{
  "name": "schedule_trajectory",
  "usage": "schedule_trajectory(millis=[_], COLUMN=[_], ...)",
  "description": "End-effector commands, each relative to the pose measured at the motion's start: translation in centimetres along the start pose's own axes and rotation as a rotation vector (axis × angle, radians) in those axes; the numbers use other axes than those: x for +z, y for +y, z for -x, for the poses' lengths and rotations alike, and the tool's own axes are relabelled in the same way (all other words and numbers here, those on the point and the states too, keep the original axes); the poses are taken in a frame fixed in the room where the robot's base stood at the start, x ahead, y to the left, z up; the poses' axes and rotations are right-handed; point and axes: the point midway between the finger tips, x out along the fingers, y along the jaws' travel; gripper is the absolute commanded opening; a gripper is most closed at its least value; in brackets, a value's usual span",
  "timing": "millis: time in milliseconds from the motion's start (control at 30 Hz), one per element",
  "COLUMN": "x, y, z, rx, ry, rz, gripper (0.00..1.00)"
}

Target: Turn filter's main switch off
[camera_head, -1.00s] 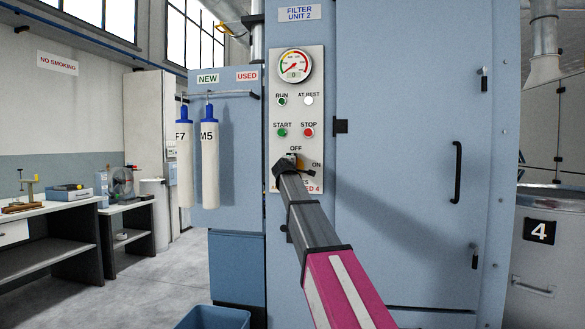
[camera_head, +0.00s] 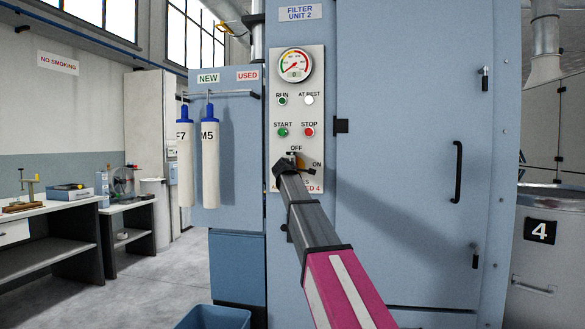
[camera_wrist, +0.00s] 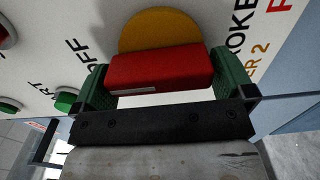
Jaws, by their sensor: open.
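The main switch has a red handle (camera_wrist: 160,72) on a yellow disc (camera_wrist: 160,30), seen close up in the wrist view. Its long side runs toward the OFF lettering, and a white mark shows at the end nearer OFF. My gripper (camera_wrist: 158,88) is open, with one green-padded finger at each end of the handle. Small gaps appear beside the handle; contact is not clear. In the head view my gripper (camera_head: 289,168) is at the switch (camera_head: 299,162), below OFF and left of ON, and covers most of it.
Above the switch are the green START button (camera_head: 282,132), the red STOP button (camera_head: 308,132) and a gauge (camera_head: 295,65). The cabinet door handle (camera_head: 457,172) is to the right. Two white filter tubes (camera_head: 209,160) hang at left, above a blue bin (camera_head: 213,318).

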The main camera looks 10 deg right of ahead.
Motion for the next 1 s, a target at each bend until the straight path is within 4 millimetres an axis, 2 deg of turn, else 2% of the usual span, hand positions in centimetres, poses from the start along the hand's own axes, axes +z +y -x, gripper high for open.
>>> schedule_trajectory(millis=[267,633,767,1000], x=[0.1,0.0,0.0,0.0], y=[-0.1,-0.1,-0.1,0.0], z=[3.0,9.6,10.6,10.7], rx=[0.0,0.001,0.0,0.0], ry=[0.001,0.002,0.001,0.0], rz=[0.0,0.001,0.001,0.001], gripper=[1.0,1.0,1.0,1.0])
